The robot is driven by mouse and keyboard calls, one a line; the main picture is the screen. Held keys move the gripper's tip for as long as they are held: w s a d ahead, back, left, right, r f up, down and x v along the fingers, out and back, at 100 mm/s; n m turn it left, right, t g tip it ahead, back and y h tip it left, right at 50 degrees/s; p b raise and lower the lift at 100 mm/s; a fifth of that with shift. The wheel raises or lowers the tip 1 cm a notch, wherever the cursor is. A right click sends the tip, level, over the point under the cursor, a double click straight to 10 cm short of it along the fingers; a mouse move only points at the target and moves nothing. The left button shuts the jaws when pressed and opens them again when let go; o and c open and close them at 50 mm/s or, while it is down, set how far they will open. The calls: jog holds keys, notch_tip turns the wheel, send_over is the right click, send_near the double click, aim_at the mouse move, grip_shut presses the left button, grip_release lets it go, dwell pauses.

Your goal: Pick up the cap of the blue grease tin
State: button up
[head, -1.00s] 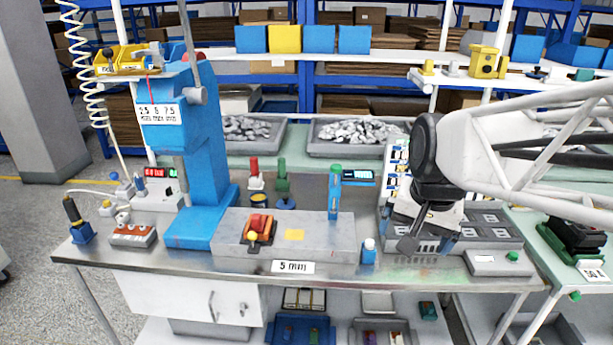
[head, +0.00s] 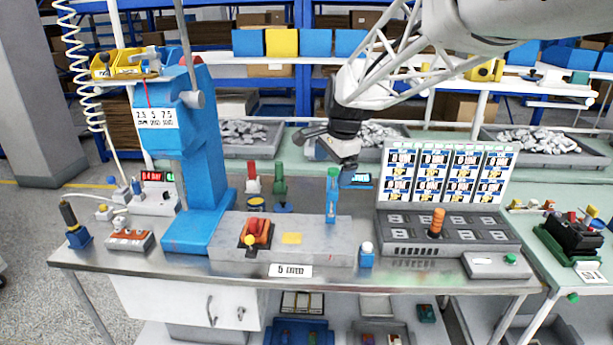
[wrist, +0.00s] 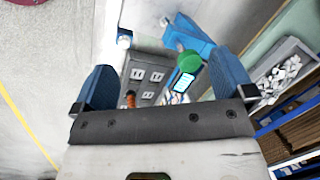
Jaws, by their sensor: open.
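A small blue container with a white cap (head: 367,248) stands at the front of the bench, right of the grey block; it may be the grease tin. It also shows in the wrist view (wrist: 124,38), near the top. A dark blue tin with a yellow top (head: 256,203) stands behind the block; I cannot tell which is the grease tin. My gripper (head: 326,150) is above the bench, near the tall blue post with a green top (head: 333,195). In the wrist view my gripper (wrist: 165,75) has its blue fingers wide apart, with nothing between them.
A blue press (head: 200,160) stands at left. The grey block (head: 330,250) carries a red-orange part (head: 257,233). A grey socket panel (head: 400,238) with an upright orange peg (head: 437,222) and a card board are at right. Bare bench shows along the front edge.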

jog(key=w+a+f+m+g, duration=0.1)
jog(key=w+a+f+m, duration=0.1)
jog(key=w+a+f, duration=0.4)
jog(key=w+a+f+m, duration=0.2)
jog(key=w+a, duration=0.2)
jog(key=w, duration=0.4)
jog(key=m+g+h, duration=0.1)
jog(key=m+h, duration=0.1)
jog(key=m, duration=0.1)
send_over(281, 203)
jog(key=f, duration=1.3)
jog(key=shift+w, duration=0.3)
jog(key=shift+w+a+f, duration=0.25)
jog(key=shift+f, duration=0.15)
jog(key=shift+f, duration=1.3)
jog(key=shift+s+d+f, duration=0.1)
jog(key=shift+d+f, duration=0.05)
jog(key=shift+f, duration=2.45)
